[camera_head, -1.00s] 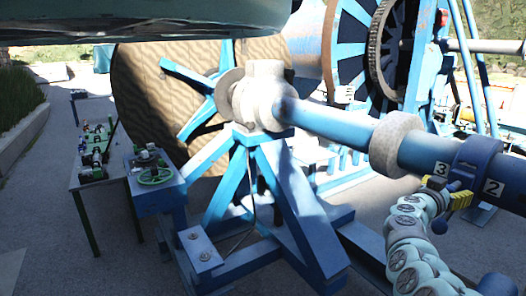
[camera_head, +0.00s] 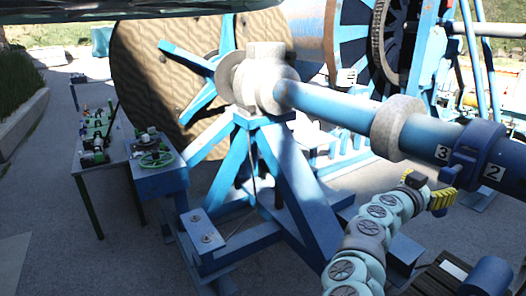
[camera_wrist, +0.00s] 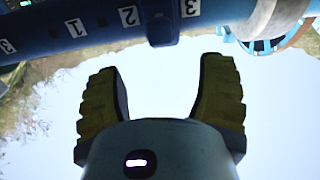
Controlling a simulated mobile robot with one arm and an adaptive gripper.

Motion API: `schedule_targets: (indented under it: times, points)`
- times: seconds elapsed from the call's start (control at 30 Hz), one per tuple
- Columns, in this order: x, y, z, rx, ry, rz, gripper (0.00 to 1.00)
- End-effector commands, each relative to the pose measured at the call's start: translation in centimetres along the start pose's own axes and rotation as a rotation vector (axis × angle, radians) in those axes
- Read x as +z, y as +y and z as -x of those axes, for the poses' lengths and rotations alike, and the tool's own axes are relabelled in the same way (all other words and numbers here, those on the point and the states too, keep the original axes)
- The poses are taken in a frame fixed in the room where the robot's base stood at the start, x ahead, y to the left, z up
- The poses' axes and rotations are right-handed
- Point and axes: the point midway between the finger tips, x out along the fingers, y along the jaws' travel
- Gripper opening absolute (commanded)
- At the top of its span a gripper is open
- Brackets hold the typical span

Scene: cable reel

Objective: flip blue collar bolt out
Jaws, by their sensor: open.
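The blue collar (camera_head: 476,152) is clamped around the blue shaft (camera_head: 340,111), between the white number labels 3 and 2. A dark blue lug (camera_head: 451,174) juts from its lower left side. I cannot clearly make out the bolt itself. In the wrist view the collar (camera_wrist: 160,24) crosses the shaft at the top centre, between labels 2 and 3. My gripper (camera_head: 429,189) is just below and left of the collar, apart from it. In the wrist view my gripper (camera_wrist: 162,66) has its yellow-padded fingers wide apart with nothing between them, pointing toward the collar.
A pale ring (camera_head: 397,127) sits on the shaft left of the collar. A blue stand (camera_head: 285,185) carries the shaft's left end beside a large wooden reel (camera_head: 150,85). Workbenches (camera_head: 160,180) stand at left. Paved floor (camera_head: 60,200) is clear at far left.

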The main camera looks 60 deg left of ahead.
Motion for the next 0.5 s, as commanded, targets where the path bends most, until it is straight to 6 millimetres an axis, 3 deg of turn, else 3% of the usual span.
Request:
schedule_targets:
  times: [0.2,0.5]
  points:
    - [0.0,-0.3,1.8,-0.007,-0.001,-0.001,0.69]
    - [0.0,-0.2,2.0,-0.006,0.0,-0.001,0.69]
